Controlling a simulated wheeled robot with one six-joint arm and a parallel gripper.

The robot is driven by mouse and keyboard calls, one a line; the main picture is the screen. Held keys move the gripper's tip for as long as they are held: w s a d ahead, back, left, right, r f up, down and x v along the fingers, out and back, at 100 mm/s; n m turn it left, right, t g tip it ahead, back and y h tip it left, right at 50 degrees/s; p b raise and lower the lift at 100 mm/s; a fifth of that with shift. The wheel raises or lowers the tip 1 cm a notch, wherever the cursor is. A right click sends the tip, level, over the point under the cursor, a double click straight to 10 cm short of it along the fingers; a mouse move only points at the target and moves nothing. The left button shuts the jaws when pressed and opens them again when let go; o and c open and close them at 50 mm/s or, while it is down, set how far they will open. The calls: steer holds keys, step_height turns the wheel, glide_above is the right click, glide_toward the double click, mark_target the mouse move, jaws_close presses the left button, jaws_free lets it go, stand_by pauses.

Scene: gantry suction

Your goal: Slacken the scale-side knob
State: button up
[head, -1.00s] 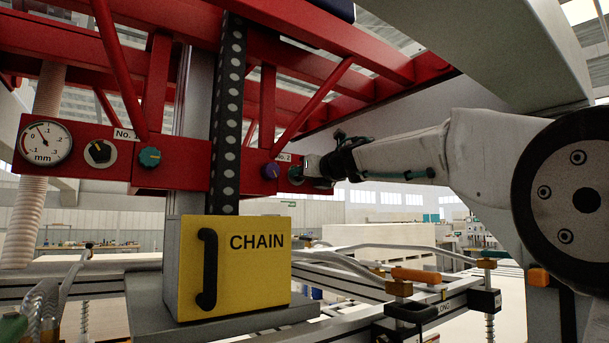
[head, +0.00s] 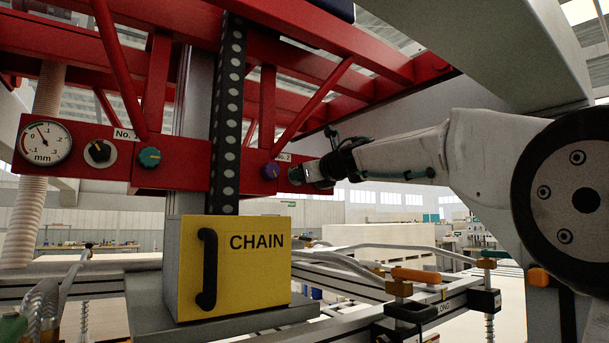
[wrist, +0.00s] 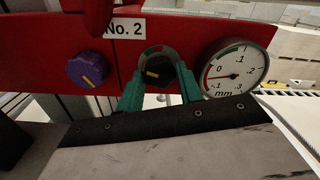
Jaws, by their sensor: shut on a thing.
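The black knob (wrist: 158,72) with a yellow mark sits on the red beam under the label No. 2, between a purple knob and the round mm gauge (wrist: 236,73). It is the knob nearest the gauge's scale. My gripper (wrist: 160,84) has green fingers, one on each side of the black knob, and is shut on it. In the head view my gripper (head: 296,175) meets the beam at the right of the No. 2 label, and hides the black knob and gauge there. The gauge needle points left, between 0 and -.1.
The purple knob (wrist: 88,71) is close to the left finger; it also shows in the head view (head: 270,171). A second gauge (head: 44,143), black knob (head: 98,152) and blue knob (head: 149,157) are by No. 1. A yellow CHAIN box (head: 250,270) stands below.

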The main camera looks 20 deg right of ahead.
steer(key=o, duration=1)
steer(key=shift+v, duration=3.9)
